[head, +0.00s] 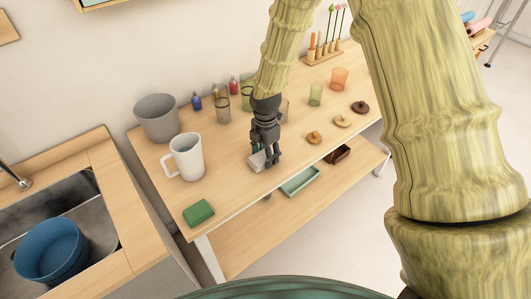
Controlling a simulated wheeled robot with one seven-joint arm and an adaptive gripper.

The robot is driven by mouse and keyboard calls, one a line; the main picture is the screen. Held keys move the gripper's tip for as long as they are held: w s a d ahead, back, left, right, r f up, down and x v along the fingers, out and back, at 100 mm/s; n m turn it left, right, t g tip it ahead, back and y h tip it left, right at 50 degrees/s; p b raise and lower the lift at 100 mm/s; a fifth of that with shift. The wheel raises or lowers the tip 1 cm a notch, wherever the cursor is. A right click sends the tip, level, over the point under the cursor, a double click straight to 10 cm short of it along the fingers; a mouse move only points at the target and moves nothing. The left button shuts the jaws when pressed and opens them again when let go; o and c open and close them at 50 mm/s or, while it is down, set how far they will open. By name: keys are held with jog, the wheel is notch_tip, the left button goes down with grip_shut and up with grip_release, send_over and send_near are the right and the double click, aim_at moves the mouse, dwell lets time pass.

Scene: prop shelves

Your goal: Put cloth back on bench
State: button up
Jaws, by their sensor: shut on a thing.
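The bench (232,190) is a light wooden table with a lower shelf. My gripper (269,163) points down over the middle of its top, near the front edge. It is shut on a small pale grey-white cloth (256,162), which shows to the left of the fingers. The fingers hide part of the cloth. I cannot tell whether the cloth touches the bench top or hangs just above it.
Left of my gripper stand a white mug (188,158), a grey pot (157,118) and a green block (198,213). Glasses stand behind and right. A sink with a blue bucket (52,250) is at left.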

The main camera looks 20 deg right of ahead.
jog(key=shift+f, duration=0.15)
jog(key=o, duration=0.9)
notch_tip(320, 180, up, 12)
jog(key=b, duration=0.3)
jog(key=shift+r, duration=0.2)
